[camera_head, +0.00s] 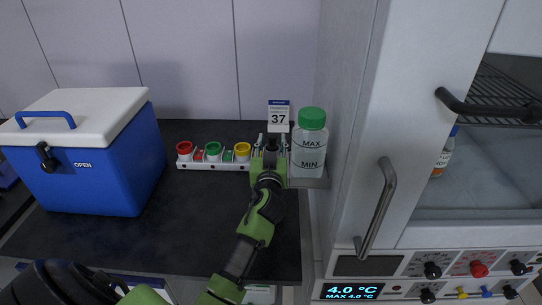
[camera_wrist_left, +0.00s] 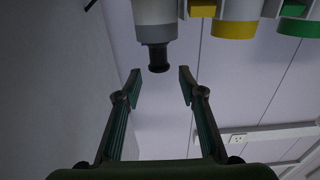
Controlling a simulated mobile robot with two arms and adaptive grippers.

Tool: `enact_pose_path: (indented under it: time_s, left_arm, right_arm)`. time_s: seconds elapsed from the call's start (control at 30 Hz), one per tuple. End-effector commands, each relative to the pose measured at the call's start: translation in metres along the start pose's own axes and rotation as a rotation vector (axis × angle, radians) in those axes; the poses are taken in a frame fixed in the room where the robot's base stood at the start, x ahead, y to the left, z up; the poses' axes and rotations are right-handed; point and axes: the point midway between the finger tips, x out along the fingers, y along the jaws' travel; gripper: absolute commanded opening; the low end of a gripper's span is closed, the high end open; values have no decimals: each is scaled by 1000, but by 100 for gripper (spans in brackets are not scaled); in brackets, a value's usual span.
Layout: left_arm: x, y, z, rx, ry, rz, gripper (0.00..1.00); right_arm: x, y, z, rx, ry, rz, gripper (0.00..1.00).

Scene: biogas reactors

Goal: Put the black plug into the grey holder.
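The black plug (camera_wrist_left: 158,57) sticks out of the grey holder (camera_wrist_left: 156,34), a grey ring on a white body, in the left wrist view, which looks upside down. The plug looks in line with the holder and touching it; how deep it sits cannot be told. My left gripper (camera_wrist_left: 159,80) is open, with one finger on each side just short of the plug's free end, and no finger visibly touches it. In the head view my left gripper (camera_head: 271,143) is at the right end of the holder row and largely hides the grey holder. My right gripper is not in view.
Red (camera_head: 184,148), green (camera_head: 213,148) and yellow (camera_head: 242,149) holders stand left of the gripper. A green-capped bottle (camera_head: 309,150) is close on its right, beside the white cabinet (camera_head: 350,130). A sign "37" (camera_head: 278,115) stands behind. A blue cooler (camera_head: 85,165) is left; the dark countertop (camera_head: 190,205) in front is clear.

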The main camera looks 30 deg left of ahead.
Motion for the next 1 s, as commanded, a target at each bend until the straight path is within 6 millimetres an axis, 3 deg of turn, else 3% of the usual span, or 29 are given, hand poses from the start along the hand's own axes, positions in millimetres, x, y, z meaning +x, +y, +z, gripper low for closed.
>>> enact_pose_path:
  time_s: [0.2,0.4,1.0]
  left_arm:
    - [-48,1,3,-4,-2,1,37]
    - [-74,1,1,-2,-1,1,37]
    - [-81,0,0,-1,0,0,37]
  right_arm:
    - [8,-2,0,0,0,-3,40]
    - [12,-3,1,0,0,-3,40]
    - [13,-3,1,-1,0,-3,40]
